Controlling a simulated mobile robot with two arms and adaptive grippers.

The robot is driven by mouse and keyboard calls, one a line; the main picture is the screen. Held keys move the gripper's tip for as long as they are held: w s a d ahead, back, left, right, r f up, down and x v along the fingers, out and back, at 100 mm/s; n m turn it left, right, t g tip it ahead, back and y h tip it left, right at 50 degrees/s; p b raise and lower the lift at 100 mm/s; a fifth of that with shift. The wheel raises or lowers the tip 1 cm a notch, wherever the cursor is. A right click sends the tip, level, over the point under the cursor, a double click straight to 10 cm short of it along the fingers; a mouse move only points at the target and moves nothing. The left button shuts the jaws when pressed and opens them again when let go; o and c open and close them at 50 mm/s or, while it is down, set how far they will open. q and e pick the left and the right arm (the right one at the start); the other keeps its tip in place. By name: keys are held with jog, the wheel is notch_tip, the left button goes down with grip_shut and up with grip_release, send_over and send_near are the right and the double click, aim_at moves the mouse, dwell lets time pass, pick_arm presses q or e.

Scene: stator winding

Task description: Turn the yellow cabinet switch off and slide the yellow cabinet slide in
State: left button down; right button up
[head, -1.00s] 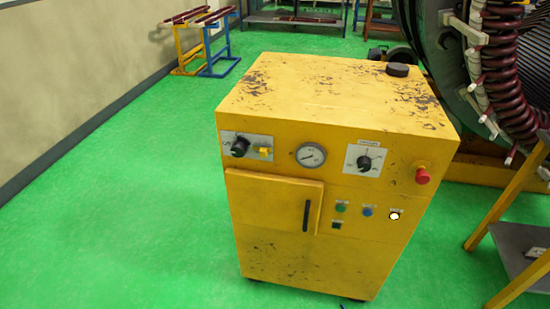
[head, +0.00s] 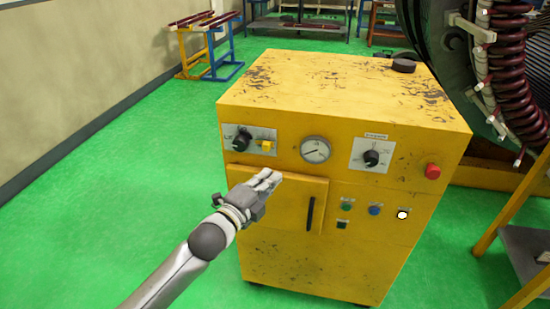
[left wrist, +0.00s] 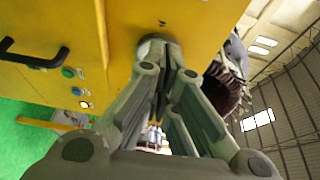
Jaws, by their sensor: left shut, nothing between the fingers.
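The yellow cabinet (head: 345,95) stands ahead. A round black switch knob (head: 242,140) sits on a pale plate at the front's upper left. A small yellow slide piece (head: 267,146) is right beside it. A second black dial (head: 371,158) is on a white plate further right. My left gripper (head: 272,177) is shut and empty in front of the door, a little below the yellow slide piece. In the left wrist view its fingers (left wrist: 165,70) lie against the yellow cabinet (left wrist: 90,15) in the picture; whether they touch cannot be told. My right gripper is not visible.
The cabinet door has a black handle (head: 310,214). Right of it are a green button (head: 346,204), a blue button (head: 375,209), a lit white lamp (head: 403,215) and a red button (head: 432,171). A large wound stator (head: 510,80) stands behind right. Green floor is free at left.

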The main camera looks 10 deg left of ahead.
aim_at(263, 145)
pick_arm(q)
jog(key=shift+r, duration=0.3)
jog(key=w+p, duration=0.2)
jog(key=w, duration=0.7)
jog(key=shift+w+d, duration=0.15)
jog(key=shift+w, duration=0.05)
jog(key=shift+a, duration=0.45)
